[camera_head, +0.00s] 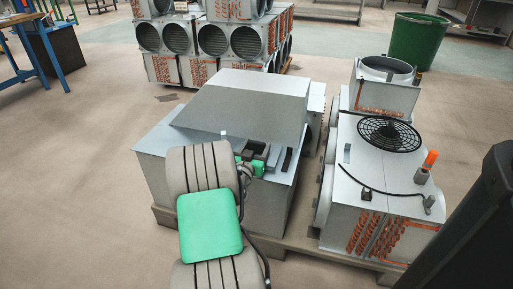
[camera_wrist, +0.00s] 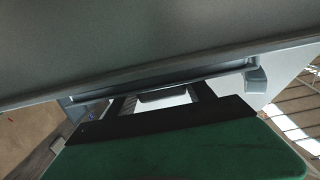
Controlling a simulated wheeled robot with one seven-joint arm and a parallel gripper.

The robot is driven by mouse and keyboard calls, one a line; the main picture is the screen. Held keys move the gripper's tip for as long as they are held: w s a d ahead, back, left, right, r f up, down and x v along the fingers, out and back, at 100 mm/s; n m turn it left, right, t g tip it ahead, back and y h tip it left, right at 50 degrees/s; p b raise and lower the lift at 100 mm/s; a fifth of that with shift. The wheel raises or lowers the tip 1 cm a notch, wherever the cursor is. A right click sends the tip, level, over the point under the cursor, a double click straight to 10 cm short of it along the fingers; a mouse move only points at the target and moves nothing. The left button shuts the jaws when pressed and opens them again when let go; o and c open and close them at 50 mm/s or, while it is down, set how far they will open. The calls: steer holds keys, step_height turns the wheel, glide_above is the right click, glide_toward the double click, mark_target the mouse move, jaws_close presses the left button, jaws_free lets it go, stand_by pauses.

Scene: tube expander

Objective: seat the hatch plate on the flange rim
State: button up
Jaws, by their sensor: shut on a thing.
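The hatch plate (camera_head: 245,108) is a broad grey panel over the top of a large grey metal box (camera_head: 245,205). In the head view it looks tilted, and it covers much of the box top. My gripper (camera_head: 256,154) is shut on it at its near edge. In the wrist view the plate (camera_wrist: 120,45) fills the top of the picture, and the dark fingers of my gripper (camera_wrist: 162,97) reach its lower edge. I cannot make out the flange rim under the plate, nor whether the plate touches it.
To the right stands a unit with a black fan grille (camera_head: 390,134), a black cable and an orange-topped part (camera_head: 430,159). A collared unit (camera_head: 387,70) stands behind it. Stacked fan units (camera_head: 213,40) and a green bin (camera_head: 420,40) are at the back.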

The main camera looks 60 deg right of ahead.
steer(key=shift+f, duration=0.1)
steer(key=o, duration=1.8)
steer(key=shift+o, duration=0.3)
steer(key=shift+o, duration=1.1)
